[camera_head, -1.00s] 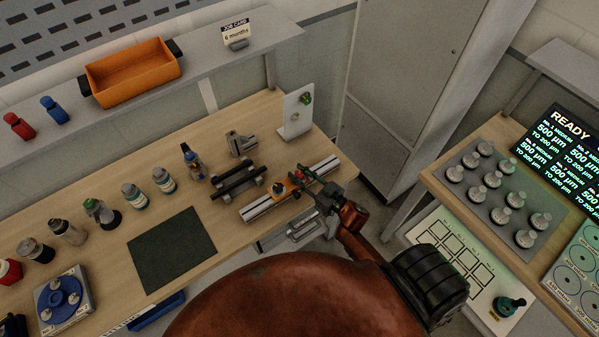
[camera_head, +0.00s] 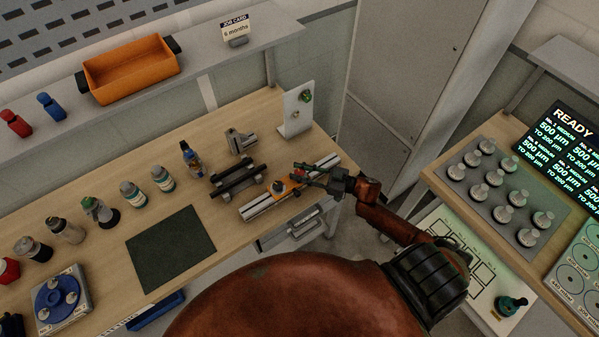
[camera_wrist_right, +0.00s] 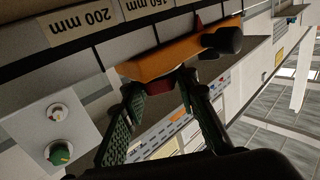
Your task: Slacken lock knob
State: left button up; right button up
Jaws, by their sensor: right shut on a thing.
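An orange carriage (camera_head: 290,188) sits on the grey rail (camera_head: 262,206) on the bench. In the right wrist view the orange carriage (camera_wrist_right: 165,60) has a dark round knob (camera_wrist_right: 222,40) at one end and a dark red knob (camera_wrist_right: 162,88) on its side. My right gripper (camera_head: 302,174) comes in from the right at the carriage. In the wrist view its green fingers (camera_wrist_right: 158,92) are shut on the red knob, and the fingers partly hide it. My left gripper is not in view.
A white upright plate (camera_head: 296,110) with a green knob stands behind the rail. A black-barred stand (camera_head: 236,180) and several bottles are to the left. A dark mat (camera_head: 170,248) lies on the bench. A grey cabinet (camera_head: 400,75) stands behind my arm.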

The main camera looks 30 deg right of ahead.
jog(key=o, duration=1.2)
jog(key=v, duration=1.2)
jog(key=shift+c, duration=0.2)
